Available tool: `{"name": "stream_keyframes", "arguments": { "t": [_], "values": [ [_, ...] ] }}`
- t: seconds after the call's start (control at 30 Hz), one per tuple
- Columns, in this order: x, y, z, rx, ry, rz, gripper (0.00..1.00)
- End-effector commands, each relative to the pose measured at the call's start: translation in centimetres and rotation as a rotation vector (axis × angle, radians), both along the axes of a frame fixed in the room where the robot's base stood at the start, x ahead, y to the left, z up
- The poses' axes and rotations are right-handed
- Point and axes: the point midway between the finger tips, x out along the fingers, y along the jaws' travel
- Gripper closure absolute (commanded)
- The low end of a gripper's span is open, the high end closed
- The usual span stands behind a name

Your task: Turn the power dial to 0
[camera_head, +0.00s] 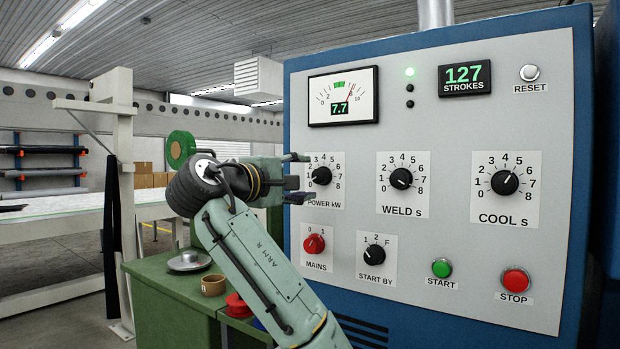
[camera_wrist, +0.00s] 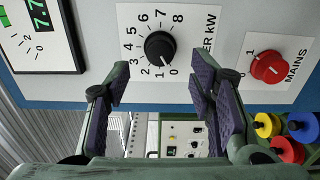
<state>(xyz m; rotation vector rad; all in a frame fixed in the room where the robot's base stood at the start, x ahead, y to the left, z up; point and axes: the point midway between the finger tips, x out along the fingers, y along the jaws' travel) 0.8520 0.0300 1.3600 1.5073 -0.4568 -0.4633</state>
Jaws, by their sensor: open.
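The power dial (camera_head: 321,176) is a round black knob on a white scale plate marked 0 to 8, at the left of the grey control panel. In the wrist view the power dial (camera_wrist: 160,47) appears turned sideways, and its white mark seems to point near 1 or between 0 and 1. My gripper (camera_head: 298,178) is open just left of the dial in the head view, partly covering the plate's left edge. In the wrist view the fingers of my gripper (camera_wrist: 161,84) are spread apart with nothing between them, and the dial lies beyond the gap.
The red mains knob (camera_head: 314,244) sits below the power dial, and the weld dial (camera_head: 401,178) is to its right. The power meter (camera_head: 343,97) is above. A green bench (camera_head: 175,284) with a bowl and spools stands left of the panel.

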Motion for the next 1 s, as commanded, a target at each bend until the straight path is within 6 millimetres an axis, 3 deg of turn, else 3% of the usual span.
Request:
{"name": "stream_keyframes", "arguments": {
  "t": [0.2, 0.4, 1.0],
  "values": [
    [-3.9, 2.7, 0.0, -0.001, -0.002, 0.004, 0.51],
    [-5.9, 4.0, 0.0, -0.001, 0.001, 0.000, 0.51],
    [-6.4, 4.3, 0.0, -0.001, 0.000, 0.000, 0.51]
  ]
}}
